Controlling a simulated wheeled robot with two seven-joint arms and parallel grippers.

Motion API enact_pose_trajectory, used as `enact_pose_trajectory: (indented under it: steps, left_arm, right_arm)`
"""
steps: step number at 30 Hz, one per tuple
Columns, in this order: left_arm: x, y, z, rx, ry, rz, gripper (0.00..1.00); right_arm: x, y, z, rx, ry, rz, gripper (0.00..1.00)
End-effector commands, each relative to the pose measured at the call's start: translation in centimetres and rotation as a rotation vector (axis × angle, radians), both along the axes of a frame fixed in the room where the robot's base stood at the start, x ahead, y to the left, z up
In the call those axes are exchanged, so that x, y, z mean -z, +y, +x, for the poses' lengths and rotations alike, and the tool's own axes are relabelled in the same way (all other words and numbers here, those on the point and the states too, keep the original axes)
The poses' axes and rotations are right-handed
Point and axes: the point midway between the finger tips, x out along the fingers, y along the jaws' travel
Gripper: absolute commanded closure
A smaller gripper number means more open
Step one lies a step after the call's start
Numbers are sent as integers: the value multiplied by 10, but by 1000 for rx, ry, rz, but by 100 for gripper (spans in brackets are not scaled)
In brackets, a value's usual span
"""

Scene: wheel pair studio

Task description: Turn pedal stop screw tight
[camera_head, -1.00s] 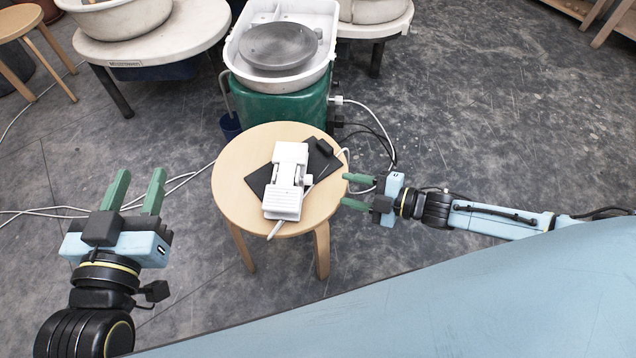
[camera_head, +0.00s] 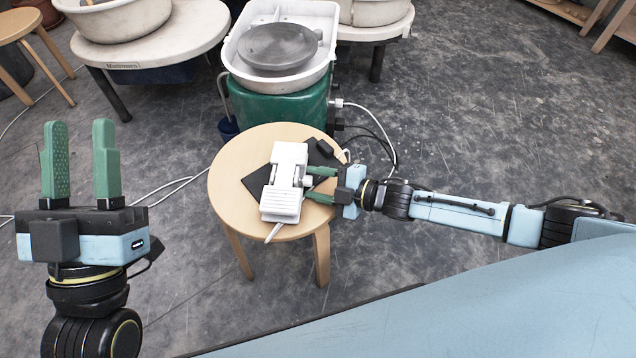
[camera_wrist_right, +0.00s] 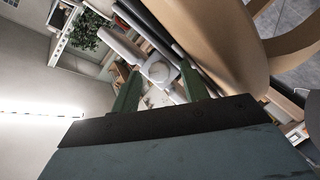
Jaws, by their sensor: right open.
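The white foot pedal (camera_head: 283,188) lies on a dark mat (camera_head: 257,180) on the round wooden stool. My right gripper (camera_head: 309,183) reaches in from the right, its green fingers at the pedal's right side. The pedal's stop screw is too small to make out in the head view. In the right wrist view a round pale knob (camera_wrist_right: 160,71), apparently the stop screw, shows between the two fingers (camera_wrist_right: 160,88), which stand apart. I cannot tell whether they touch it. My left gripper (camera_head: 80,160) is open and empty, fingers up, left of the stool.
The stool top (camera_head: 228,190) is bare at its left. Behind it stands the green pottery wheel (camera_head: 280,108) with a white basin. Cables (camera_head: 385,150) run on the floor right of the wheel. A white round table (camera_head: 185,45) stands at the back left.

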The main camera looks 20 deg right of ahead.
Motion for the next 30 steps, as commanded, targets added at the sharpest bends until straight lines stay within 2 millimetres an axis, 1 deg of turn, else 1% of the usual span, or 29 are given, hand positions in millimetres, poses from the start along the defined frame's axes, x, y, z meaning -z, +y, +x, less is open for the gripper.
enact_pose_trajectory:
  steps: [5, 6, 15, 16, 24, 30]
  left_arm:
    - [0, 0, 0, 0, 0, 0, 62]
    - [0, 0, 0, 0, 0, 0, 62]
    - [0, 0, 0, 0, 1, 0, 62]
    - [0, 0, 0, 0, 1, 0, 62]
    - [-1, -1, 2, 0, 20, 6, 62]
    - [9, -2, 9, 1, 135, 39, 62]
  right_arm:
    - [0, 0, 0, 0, 0, 0, 55]
    - [0, 0, 0, 0, 0, 0, 58]
    - [0, 0, 0, 0, 0, 0, 97]
    - [0, 0, 0, 0, 0, 0, 100]
    - [-1, 0, 0, 0, 20, 8, 100]
    - [-3, -1, 1, 0, 86, 34, 100]
